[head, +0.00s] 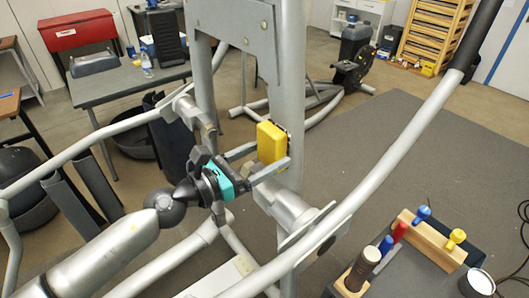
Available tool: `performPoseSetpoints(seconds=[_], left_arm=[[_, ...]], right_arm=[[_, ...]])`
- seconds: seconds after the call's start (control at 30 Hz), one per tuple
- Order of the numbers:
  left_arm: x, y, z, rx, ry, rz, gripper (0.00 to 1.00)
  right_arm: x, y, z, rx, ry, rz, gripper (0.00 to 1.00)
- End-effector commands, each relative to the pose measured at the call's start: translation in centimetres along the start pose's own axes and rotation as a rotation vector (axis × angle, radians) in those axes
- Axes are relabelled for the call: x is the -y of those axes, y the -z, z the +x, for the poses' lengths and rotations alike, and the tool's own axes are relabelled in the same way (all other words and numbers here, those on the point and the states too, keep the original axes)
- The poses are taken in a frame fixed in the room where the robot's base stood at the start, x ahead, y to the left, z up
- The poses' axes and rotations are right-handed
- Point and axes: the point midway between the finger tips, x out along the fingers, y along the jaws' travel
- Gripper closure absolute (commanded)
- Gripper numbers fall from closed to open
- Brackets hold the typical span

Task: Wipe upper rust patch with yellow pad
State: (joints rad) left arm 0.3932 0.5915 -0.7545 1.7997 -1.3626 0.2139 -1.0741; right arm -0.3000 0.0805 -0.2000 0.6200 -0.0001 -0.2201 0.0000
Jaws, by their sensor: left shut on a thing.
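The yellow pad (270,142) is a small block held at the fingertips of my left gripper (265,157). My left arm comes in from the lower left, and the gripper's teal body sits just left of the pad. The gripper is shut on the pad, with one grey finger on each side. The pad is at the front of the grey upright post (289,85) of the elliptical machine. A thin dark rough edge shows beside the pad's right side. I cannot tell if this is the rust patch, and the pad covers most of that spot. My right gripper is not in view.
Long grey handle bars (391,156) cross close on both sides of the post. A cart at the lower right bears a wooden tool rack (428,240) with coloured handles and an open can (479,281). A table (125,84) stands at the back left. Dark mat floor lies clear at right.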

Motion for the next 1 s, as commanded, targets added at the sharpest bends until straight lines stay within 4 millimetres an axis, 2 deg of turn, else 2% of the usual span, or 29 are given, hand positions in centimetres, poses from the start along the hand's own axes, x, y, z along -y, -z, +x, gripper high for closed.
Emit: performPoseSetpoints(seconds=[0.03, 0.13, 0.47, 1.0], left_arm=[[0.2, 1.1, 0.0, -0.004, 0.003, -0.003, 0.65], [0.3, 1.6, 0.0, -0.003, 0.003, -0.003, 0.65], [0.3, 1.5, -0.1, -0.003, 0.002, -0.002, 0.65], [0.1, 1.7, -5.2, -0.003, 0.000, -0.001, 0.65]], right_arm=[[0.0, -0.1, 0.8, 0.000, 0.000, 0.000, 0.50], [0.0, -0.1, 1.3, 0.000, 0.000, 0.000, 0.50], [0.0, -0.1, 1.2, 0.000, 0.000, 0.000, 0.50], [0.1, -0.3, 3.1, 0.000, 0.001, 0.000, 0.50]])
